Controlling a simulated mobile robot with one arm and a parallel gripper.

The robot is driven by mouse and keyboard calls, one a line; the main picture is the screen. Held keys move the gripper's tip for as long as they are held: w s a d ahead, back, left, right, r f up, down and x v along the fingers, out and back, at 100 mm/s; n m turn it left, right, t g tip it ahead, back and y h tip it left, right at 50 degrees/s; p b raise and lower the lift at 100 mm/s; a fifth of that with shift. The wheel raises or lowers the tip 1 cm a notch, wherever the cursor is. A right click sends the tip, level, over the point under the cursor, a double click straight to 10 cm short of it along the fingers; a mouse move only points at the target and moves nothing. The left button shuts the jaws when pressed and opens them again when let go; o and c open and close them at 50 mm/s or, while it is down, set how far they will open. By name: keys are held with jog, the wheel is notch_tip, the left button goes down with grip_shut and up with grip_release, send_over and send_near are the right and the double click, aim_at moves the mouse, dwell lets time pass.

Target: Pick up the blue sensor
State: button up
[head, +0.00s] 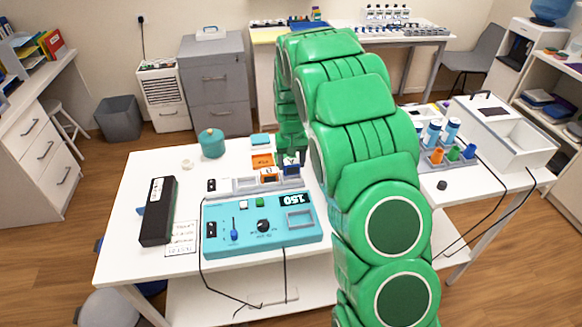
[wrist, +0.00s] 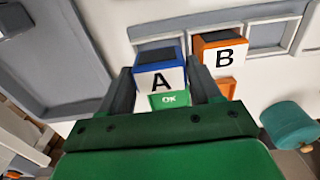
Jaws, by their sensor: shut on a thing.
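The blue sensor (wrist: 160,78) has a white face marked A and sits between my gripper's two dark fingers in the wrist view. My gripper (wrist: 163,84) is shut on it. In the head view the blue sensor (head: 291,170) shows at the right end of the grey rack (head: 246,185), under my gripper (head: 290,158). I cannot tell whether it is still seated in the rack or just clear of it. The orange sensor (wrist: 221,50), marked B, is close beside my right finger in the wrist view. It also shows in the head view (head: 268,175).
A teal device (head: 262,240) with a 150 display stands in front of the rack. A black box (head: 158,211) lies at the left of the white table. A teal pot (head: 211,143) stands behind. A green OK pad (wrist: 169,100) lies by the held sensor. Bottles stand in a holder at right.

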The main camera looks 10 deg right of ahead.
jog(key=s+r, duration=1)
jog(key=s, duration=0.3)
jog(key=shift+s+r, duration=0.2)
jog(key=shift+s, duration=0.3)
jog(key=shift+c, duration=0.6)
